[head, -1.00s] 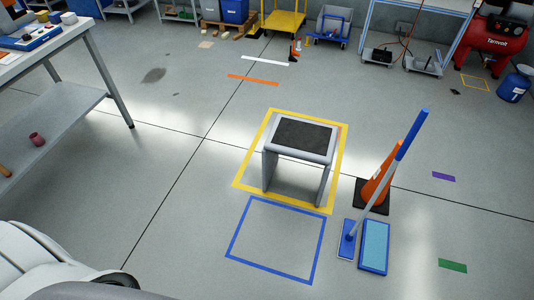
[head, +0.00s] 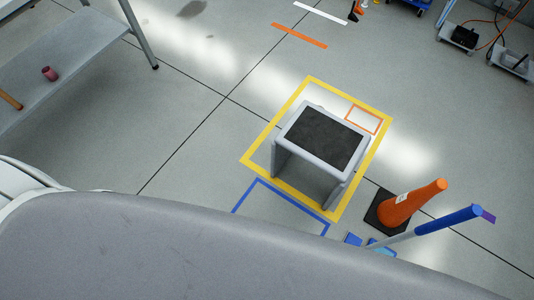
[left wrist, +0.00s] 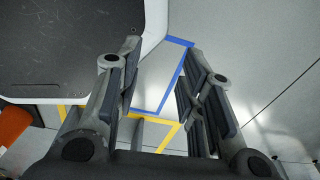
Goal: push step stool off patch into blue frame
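The step stool (head: 325,137), grey with a dark top, stands upright inside the yellow floor frame (head: 278,118) in the head view. A small orange outlined patch (head: 364,119) shows on the floor behind its right side. The blue frame (head: 290,200) lies just in front of the yellow one; a large grey surface of mine hides most of it. My left gripper (left wrist: 164,52) shows in the left wrist view, fingers apart and nothing between them, above the blue and yellow lines. It is out of the head view. My right gripper is in neither view.
An orange cone (head: 412,203) on a black base stands right of the stool. A blue-handled mop (head: 440,220) leans beside it, its foot partly hidden. A shelved table (head: 70,65) stands at the left.

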